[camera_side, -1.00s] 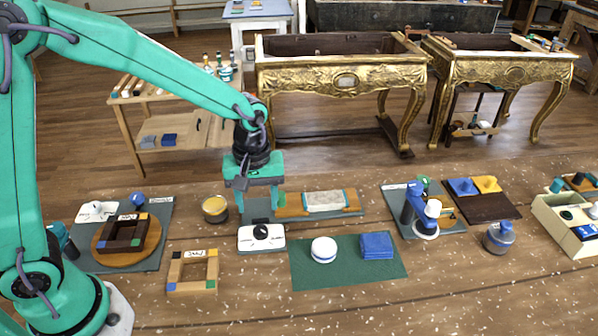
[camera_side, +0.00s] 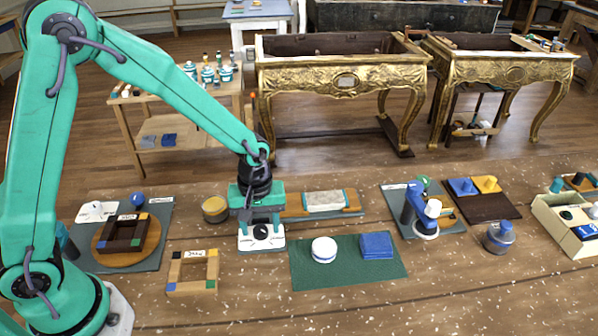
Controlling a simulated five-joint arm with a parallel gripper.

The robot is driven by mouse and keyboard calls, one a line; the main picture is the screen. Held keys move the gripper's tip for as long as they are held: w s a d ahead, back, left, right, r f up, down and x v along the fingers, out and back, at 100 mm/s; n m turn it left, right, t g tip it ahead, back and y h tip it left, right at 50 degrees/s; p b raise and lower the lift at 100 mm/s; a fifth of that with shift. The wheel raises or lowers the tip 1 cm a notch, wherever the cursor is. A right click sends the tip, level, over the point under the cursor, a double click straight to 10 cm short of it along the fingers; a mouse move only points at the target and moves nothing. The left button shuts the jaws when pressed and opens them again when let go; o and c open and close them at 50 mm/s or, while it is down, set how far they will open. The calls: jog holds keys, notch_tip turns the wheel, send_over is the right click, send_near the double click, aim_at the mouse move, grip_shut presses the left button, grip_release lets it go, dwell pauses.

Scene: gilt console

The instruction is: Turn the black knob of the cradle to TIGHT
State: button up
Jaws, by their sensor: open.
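The black knob (camera_side: 261,232) sits on a white block with a dark base (camera_side: 262,245), at the front of the cradle. The cradle's grey plate and wooden bed, with a pale slab (camera_side: 324,200) on it, extend behind and to the right. My gripper (camera_side: 261,222) points down, with its fingers apart at the knob, one towards each side. I cannot tell whether the fingers touch the knob. The gripper hides part of the plate and the back of the white block. The marking on the block is too small to read.
A green mat (camera_side: 345,268) with a white round pot (camera_side: 324,249) and blue cloths (camera_side: 377,245) lies to the right. A small wooden frame (camera_side: 191,272) lies to the left. A yellow-topped tin (camera_side: 215,209) stands close to the left of my gripper.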

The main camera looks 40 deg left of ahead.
jog(key=shift+f, duration=0.2)
jog(key=c, duration=1)
